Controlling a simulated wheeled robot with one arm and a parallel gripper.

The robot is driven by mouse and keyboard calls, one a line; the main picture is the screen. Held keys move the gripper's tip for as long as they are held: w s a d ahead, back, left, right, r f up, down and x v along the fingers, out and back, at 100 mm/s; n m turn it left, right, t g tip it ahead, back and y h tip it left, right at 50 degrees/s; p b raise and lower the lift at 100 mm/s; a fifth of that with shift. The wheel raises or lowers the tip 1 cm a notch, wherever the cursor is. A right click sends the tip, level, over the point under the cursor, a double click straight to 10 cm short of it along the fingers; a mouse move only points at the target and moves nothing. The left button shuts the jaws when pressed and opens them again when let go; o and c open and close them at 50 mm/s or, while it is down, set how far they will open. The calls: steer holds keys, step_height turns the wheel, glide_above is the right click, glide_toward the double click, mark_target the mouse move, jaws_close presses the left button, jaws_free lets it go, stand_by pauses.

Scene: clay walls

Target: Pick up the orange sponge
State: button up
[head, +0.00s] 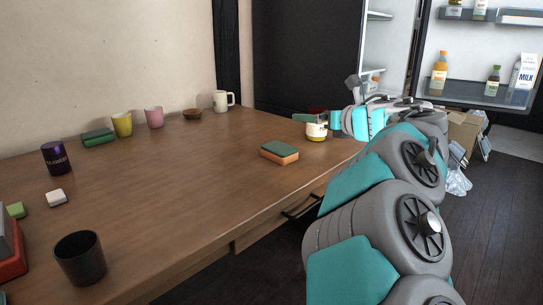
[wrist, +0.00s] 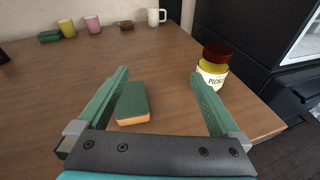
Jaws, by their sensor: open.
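The orange sponge (head: 280,152) has a green top layer and lies flat on the wooden table near its front edge. In the wrist view the sponge (wrist: 132,104) shows between the two green fingers, nearer the left one. My gripper (wrist: 160,77) is open with nothing held. In the head view my gripper's green fingers show partly, beyond and to the right of the sponge; the arm hides some of the gripper.
A pickle jar (wrist: 212,76) stands just right of the right finger, with a dark red round thing (wrist: 217,53) behind it. A green sponge (head: 98,137), yellow cup (head: 121,124), pink cup (head: 154,117), bowl (head: 192,114) and white mug (head: 222,101) line the back. The table's middle is clear.

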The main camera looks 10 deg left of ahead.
mark_target(284, 149)
steer(key=s+a+f+n+g, duration=0.1)
steer(key=f, duration=0.1)
steer(key=a+f+n+g, duration=0.1)
steer(key=f, duration=0.1)
steer(key=s+a+f+n+g, duration=0.1)
steer(key=a+f, duration=0.1)
steer(key=shift+s+a+f+n+y, duration=0.1)
steer(key=shift+s+f+n+y, duration=0.2)
steer(key=shift+f+y, duration=0.1)
steer(key=shift+a+f+g, duration=0.2)
steer(key=shift+a+g, duration=0.1)
steer(key=shift+g, duration=0.1)
steer(key=shift+x, duration=0.9)
steer(key=shift+d+f+x, duration=0.1)
steer(key=shift+d+x, duration=0.05)
steer(key=shift+x, duration=1.2)
steer(key=shift+d+f+x, duration=0.1)
steer(key=shift+f+x, duration=0.05)
steer(key=shift+x, duration=1.2)
steer(key=shift+w, duration=0.15)
steer(key=c, duration=1.1)
